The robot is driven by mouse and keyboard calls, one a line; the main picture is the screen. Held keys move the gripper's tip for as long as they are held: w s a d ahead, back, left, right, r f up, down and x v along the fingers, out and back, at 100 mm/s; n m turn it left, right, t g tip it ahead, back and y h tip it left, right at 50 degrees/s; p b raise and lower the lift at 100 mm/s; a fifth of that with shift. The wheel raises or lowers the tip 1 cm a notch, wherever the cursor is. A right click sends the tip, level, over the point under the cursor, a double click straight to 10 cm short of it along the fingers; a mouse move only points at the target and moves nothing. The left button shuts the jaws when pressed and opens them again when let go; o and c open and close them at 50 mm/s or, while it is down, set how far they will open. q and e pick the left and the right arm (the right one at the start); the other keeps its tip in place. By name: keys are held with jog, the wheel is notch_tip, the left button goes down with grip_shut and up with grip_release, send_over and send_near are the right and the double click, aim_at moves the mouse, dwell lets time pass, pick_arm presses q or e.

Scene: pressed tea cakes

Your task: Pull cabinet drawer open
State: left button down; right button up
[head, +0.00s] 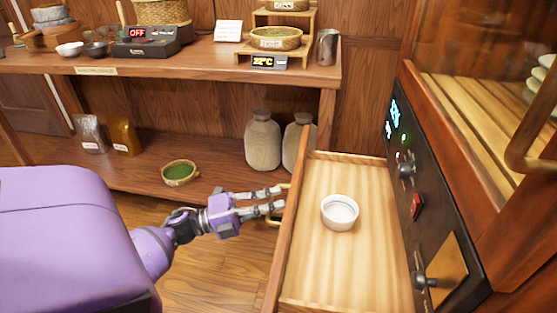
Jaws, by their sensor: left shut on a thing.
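The cabinet drawer (377,265) is pulled out to the left from below the dark control panel, and its pale wooden floor shows. A small white round cup (340,212) stands inside it. My left gripper (278,200) is at the outer side of the drawer's front (289,235), shut on the brass drawer handle (273,222). The handle is partly hidden by the fingers. My right gripper is not in view.
The cabinet's control panel (421,200) with knobs and a red switch stands at the right. A wooden table (200,62) with a lower shelf (212,150) stands behind. Grey jars (263,142) and a bowl of green powder (179,172) sit on the shelf.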

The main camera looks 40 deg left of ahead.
pick_arm(q)
jog(key=shift+f, duration=0.1)
jog(key=c, duration=1.8)
grip_release()
jog(key=shift+c, duration=0.2)
jog(key=v, duration=1.2)
